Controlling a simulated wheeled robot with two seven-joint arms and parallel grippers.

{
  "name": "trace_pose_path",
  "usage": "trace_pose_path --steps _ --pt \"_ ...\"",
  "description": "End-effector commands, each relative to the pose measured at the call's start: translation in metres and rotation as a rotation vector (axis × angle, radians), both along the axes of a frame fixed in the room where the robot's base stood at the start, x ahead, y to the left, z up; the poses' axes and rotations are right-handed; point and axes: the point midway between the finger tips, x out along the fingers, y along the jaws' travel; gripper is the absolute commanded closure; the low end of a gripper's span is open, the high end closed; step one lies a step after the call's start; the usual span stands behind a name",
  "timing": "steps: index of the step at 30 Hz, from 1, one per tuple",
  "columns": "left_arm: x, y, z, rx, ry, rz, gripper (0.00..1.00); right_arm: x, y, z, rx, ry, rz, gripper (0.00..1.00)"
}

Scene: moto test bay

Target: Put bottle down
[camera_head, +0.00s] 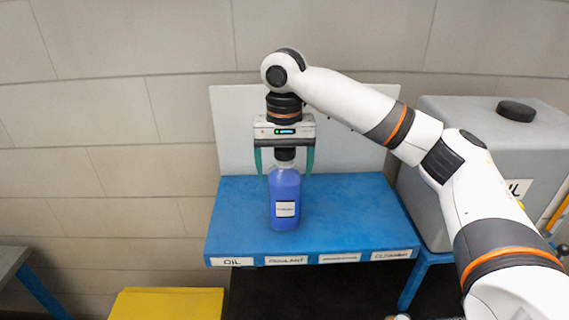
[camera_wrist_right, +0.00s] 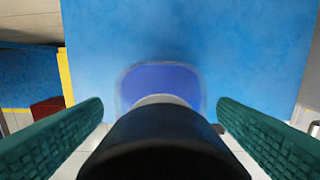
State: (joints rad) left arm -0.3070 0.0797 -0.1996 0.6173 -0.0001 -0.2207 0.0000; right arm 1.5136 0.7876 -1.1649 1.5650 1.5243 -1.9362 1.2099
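A blue bottle (camera_head: 285,200) with a white label and black cap stands upright on the blue shelf (camera_head: 350,215), above the second front label from the left. My right gripper (camera_head: 284,168) points down over the bottle. Its two green fingers are open on either side of the cap, with a gap on both sides. In the right wrist view the black cap (camera_wrist_right: 165,150) lies between the open fingers, with the blue bottle body (camera_wrist_right: 160,82) beyond it. My left gripper is not in view.
Labels line the shelf's front edge, including an OIL label (camera_head: 232,262). A pale back panel (camera_head: 235,130) rises behind the shelf. A grey tank (camera_head: 460,115) stands at the right. A yellow box (camera_head: 165,305) is low at the front left. The shelf's right half is clear.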

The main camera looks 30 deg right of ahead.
Motion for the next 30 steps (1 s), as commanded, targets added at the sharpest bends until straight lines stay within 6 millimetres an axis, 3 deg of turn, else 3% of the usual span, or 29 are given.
trace_pose_path --steps 13,16,24,30 --pt "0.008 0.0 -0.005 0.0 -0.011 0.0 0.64 0.001 0.0 0.009 0.0 -0.002 0.0 0.14" --pt "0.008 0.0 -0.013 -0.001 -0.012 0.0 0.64 0.001 0.001 0.025 0.002 -0.005 0.001 0.14" --pt "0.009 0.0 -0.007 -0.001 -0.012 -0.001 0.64 0.0 0.0 0.079 -0.001 -0.005 -0.002 0.14" --pt "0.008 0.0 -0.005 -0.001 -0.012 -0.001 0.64 0.0 0.0 0.108 -0.002 -0.004 -0.002 0.14"
